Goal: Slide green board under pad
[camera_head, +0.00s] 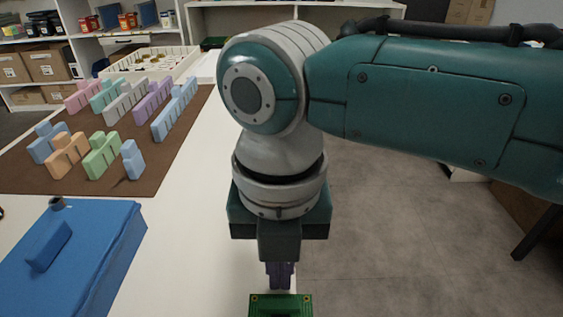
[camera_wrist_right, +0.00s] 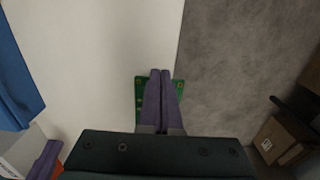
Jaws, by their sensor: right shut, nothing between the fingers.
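The green board (camera_head: 280,306) lies at the right edge of the white table, cut off by the bottom of the head view. In the right wrist view the green board (camera_wrist_right: 139,96) shows around my fingers, its right side at the table edge. My right gripper (camera_head: 280,284) points down with its purple fingers together and empty, over the board; the fingertips (camera_wrist_right: 160,72) cover its middle. Whether they touch it is unclear. A thick blue pad-like slab (camera_head: 105,235) with a raised block lies on the left. A purple finger-like piece (camera_wrist_right: 45,160) shows lower left in the wrist view, possibly my left gripper.
A brown mat (camera_head: 190,125) holds several pastel block pieces. A white tray (camera_head: 185,62) stands behind it. Bare white table (camera_head: 185,220) lies between the blue slab and the board. Grey floor drops away on the right, with a carton (camera_wrist_right: 285,138) there.

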